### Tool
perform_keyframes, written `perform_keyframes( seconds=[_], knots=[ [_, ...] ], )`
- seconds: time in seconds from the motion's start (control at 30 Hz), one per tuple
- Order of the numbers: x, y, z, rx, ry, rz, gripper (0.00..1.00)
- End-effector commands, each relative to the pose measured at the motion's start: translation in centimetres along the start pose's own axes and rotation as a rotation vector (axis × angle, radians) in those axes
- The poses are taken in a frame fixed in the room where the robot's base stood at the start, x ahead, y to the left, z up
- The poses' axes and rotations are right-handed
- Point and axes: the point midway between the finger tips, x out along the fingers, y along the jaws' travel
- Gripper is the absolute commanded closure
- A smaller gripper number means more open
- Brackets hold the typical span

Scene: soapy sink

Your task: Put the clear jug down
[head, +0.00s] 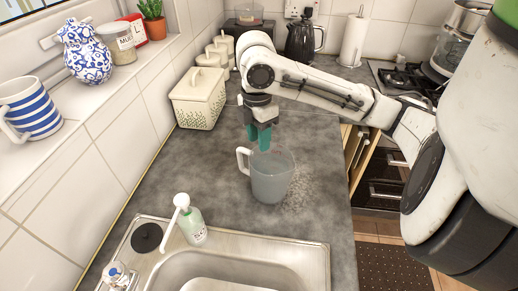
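The clear jug (273,180) stands upright on the grey worktop (215,178), just behind the sink. It is see-through grey, with its handle (242,161) to the left. My gripper (259,143) points down just above the jug's back-left rim. Its two teal fingers are apart with a gap between them. The nearer fingertip overlaps the rim in the picture; I cannot tell whether it touches. Nothing shows clamped between the fingers.
A cream bin (199,100) stands behind left. Wet speckles lie right of the jug. The worktop left of the jug is clear.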

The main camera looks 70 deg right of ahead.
Motion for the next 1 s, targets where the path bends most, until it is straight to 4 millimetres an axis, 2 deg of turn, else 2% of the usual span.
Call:
perform_keyframes(
  seconds=[0.1,0.2,0.4,1.0],
  knots=[
    [-2.5,0.1,0.0,-0.001,-0.002,0.004,0.62],
    [-4.2,0.0,0.0,-0.001,-0.003,0.003,0.62],
    [-6.2,0.0,0.0,0.001,-0.001,0.001,0.62],
    [-6.5,0.0,0.0,0.000,0.001,-0.001,0.62]
  ],
)
